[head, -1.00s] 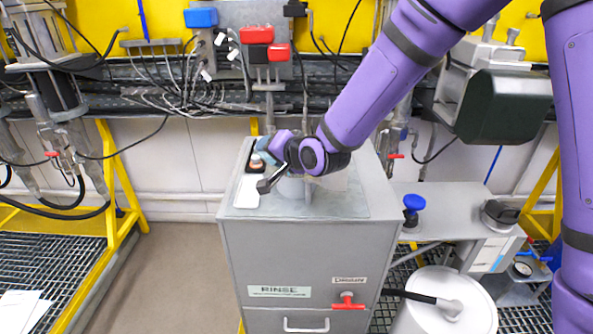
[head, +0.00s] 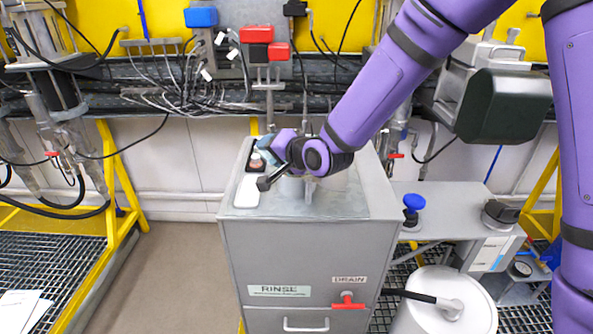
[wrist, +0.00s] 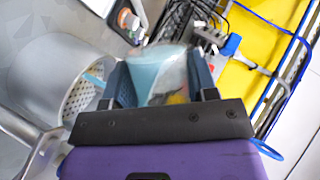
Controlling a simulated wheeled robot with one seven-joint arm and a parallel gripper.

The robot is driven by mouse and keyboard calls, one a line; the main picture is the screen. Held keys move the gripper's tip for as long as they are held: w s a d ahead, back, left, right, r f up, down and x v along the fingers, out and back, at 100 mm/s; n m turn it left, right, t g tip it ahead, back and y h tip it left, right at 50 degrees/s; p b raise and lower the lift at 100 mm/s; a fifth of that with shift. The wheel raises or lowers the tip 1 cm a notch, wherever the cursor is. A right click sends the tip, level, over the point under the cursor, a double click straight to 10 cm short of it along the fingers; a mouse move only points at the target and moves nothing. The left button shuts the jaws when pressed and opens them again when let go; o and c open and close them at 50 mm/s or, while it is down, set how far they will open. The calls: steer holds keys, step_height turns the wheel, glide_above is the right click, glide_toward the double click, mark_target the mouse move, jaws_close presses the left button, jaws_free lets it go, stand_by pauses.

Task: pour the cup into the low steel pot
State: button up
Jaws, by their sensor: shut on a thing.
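My gripper (wrist: 161,82) is shut on a translucent cup (wrist: 158,68) with pale blue in it, which sits between the two dark fingers in the wrist view. In the head view my gripper (head: 284,165) is over the top of the grey rinse cabinet, and my wrist hides much of the cup. A perforated pale vessel (wrist: 84,98) lies left of the fingers in the wrist view, with a shiny steel part (wrist: 30,138) beside it. I cannot tell whether either belongs to the low steel pot. No stream of liquid can be made out.
The grey rinse cabinet (head: 290,240) has a white item (head: 247,190) and a dark tray with small items (head: 257,163) at its top left. A side bench (head: 445,205) with a blue-topped item stands to the right. Cables and pipes run along the wall behind.

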steer(key=shift+f+m+y, duration=0.3)
steer(key=shift+m, duration=0.1)
stand_by(0.5)
steer(key=shift+d+r+m+y+p, duration=0.1)
steer(key=shift+r+m+y+p, duration=0.3)
steer(key=shift+m, duration=0.2)
stand_by(0.8)
steer(key=shift+w+d+f+m+y, duration=0.4)
steer(key=shift+d+f+m, duration=0.1)
steer(key=shift+d+m, duration=0.15)
stand_by(0.7)
steer(key=shift+w+d+r+m+y, duration=0.15)
steer(key=shift+r+m+y, duration=0.2)
steer(key=shift+m, duration=0.3)
stand_by(1.0)
steer(key=shift+s+a+f+n+g, duration=0.25)
steer(key=shift+a+f+n+g, duration=0.05)
steer(key=shift+n, duration=0.4)
steer(key=shift+s+a+r+n+h, duration=0.15)
steer(key=shift+a+r+n+h, duration=0.3)
steer(key=shift+h, duration=0.3)
steer(key=shift+f, duration=0.1)
